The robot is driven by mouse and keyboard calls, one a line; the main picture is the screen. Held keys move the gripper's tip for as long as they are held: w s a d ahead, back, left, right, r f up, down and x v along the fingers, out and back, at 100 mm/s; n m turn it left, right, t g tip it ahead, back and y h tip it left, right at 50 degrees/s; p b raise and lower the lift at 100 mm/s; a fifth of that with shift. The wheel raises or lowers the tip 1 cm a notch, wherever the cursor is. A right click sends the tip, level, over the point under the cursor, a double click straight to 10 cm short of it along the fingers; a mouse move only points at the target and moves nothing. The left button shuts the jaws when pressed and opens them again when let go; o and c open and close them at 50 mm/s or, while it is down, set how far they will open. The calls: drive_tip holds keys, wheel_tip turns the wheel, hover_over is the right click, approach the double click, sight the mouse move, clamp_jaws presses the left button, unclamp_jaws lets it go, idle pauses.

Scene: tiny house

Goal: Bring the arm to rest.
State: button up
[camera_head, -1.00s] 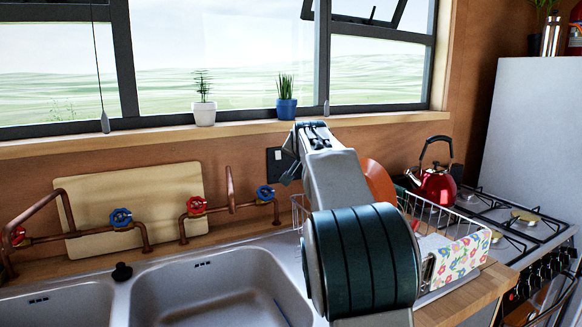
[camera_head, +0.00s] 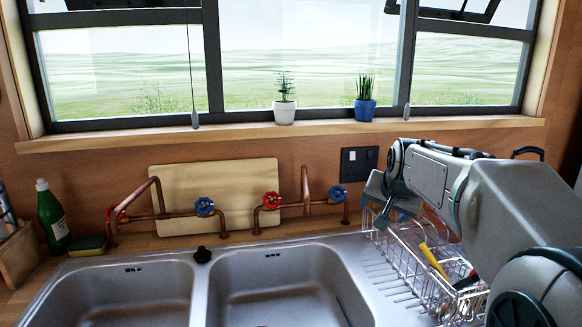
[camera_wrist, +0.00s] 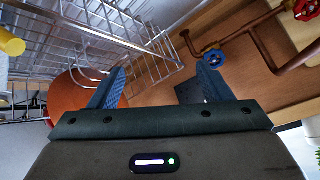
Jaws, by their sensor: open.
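My arm (camera_head: 440,185) comes in from the right edge of the head view, with its forearm raised and its wrist bent down at the left end. My gripper (camera_head: 388,212) points down by the dish rack's left end, in front of the wall socket. In the wrist view my gripper (camera_wrist: 158,84) shows two blue fingers spread apart, with nothing between them. The dish rack (camera_wrist: 150,45) shows just past the fingers there. I cannot tell whether a finger touches the rack.
A wire dish rack (camera_head: 428,270) with a yellow-handled utensil (camera_head: 433,262) stands below my arm. Copper taps (camera_head: 240,212) rise behind the double sink (camera_head: 275,285). A green bottle (camera_head: 52,215) stands at the left. Two potted plants (camera_head: 285,108) sit on the sill. Space above the sink is clear.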

drive_tip(key=s+a+f+n+g+p, duration=0.1)
drive_tip(key=s+a+f+p, duration=0.1)
drive_tip(key=s, duration=0.7)
drive_tip(key=s+a+f+n+g+p, duration=0.2)
drive_tip(key=s+f, duration=0.1)
drive_tip(key=s, duration=0.6)
drive_tip(key=s+a+f+n+g+p, duration=0.2)
drive_tip(key=s+f+p, duration=0.1)
drive_tip(key=s, duration=0.6)
drive_tip(key=shift+s+a+y, duration=0.2)
drive_tip(key=shift+s+y, duration=0.05)
drive_tip(key=shift+y, duration=0.15)
